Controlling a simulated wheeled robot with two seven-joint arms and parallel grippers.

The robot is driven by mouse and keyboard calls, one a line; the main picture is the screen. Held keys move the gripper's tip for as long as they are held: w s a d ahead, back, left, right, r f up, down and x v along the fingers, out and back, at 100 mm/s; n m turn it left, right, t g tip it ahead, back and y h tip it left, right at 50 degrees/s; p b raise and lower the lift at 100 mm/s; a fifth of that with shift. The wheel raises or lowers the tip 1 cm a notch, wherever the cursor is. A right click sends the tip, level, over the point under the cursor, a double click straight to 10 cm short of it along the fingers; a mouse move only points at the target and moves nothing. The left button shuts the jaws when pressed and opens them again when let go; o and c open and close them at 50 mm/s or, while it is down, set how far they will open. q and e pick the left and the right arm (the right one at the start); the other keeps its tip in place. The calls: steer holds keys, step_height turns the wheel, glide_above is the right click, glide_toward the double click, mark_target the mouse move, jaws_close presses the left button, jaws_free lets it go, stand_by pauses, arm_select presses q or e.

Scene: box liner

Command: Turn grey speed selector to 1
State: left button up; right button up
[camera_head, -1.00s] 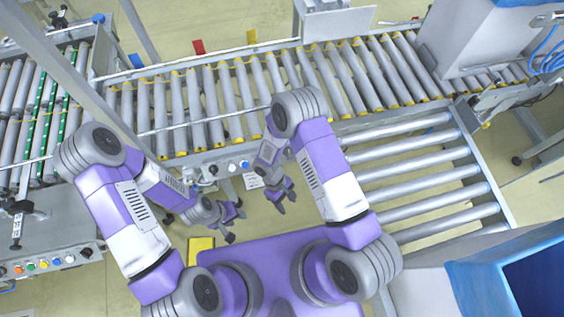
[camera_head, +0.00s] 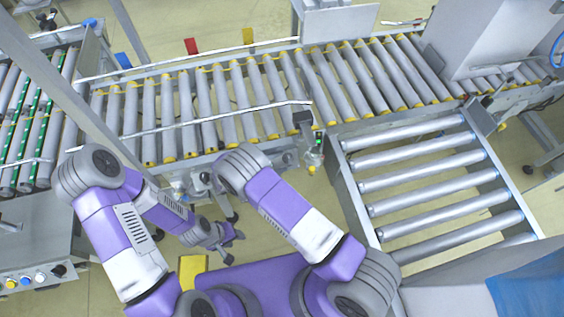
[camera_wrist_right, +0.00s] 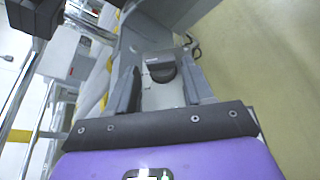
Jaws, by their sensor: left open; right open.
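The grey speed selector (camera_wrist_right: 160,68) is a dark grey knob on a light panel in the right wrist view. My right gripper (camera_wrist_right: 159,77) is open, with one finger on each side of the knob; I cannot tell if they touch it. In the head view a dark knob (camera_head: 205,178) shows on the conveyor's side, left of my right arm's elbow. My right gripper is hidden behind that arm there. My left gripper (camera_head: 232,246) is open and empty, low over the floor in front of the conveyor.
The roller conveyor (camera_head: 225,105) runs across the back, with a rail along its front. A black sensor box (camera_head: 303,118) with a green light stands at the rail's end. A wider roller section (camera_head: 425,185) lies right. A second control panel (camera_head: 38,278) is at lower left.

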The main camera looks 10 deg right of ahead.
mark_target(288, 162)
steer(key=shift+x, duration=0.85)
steer(key=c, duration=0.8)
steer(key=shift+s+f+t, duration=0.1)
steer(key=shift+t, duration=0.2)
steer(key=shift+s+f+n+t+h+b, duration=0.15)
steer(key=shift+n+t+h+b, duration=0.25)
steer(key=shift+n+t, duration=0.55)
steer(key=n+t, duration=0.2)
steer(key=shift+s+f+n+t+b, duration=0.2)
steer(key=shift+n+t+b, duration=0.05)
steer(key=shift+t+b, duration=0.1)
steer(key=shift+s+d+f+n+t+y, duration=0.1)
steer(key=shift+n+t+y, duration=0.25)
steer(key=shift+n+t, duration=0.55)
steer(key=shift+s+d+f+n+t+y, duration=0.15)
steer(key=shift+n+t+y, duration=0.25)
steer(key=shift+n+t, duration=0.5)
steer(key=shift+s+d+r+n+t+y, duration=0.1)
steer(key=shift+n+t+y, duration=0.25)
steer(key=shift+n+t, duration=0.55)
steer(key=shift+f+t, duration=0.1)
steer(key=shift+t, duration=0.3)
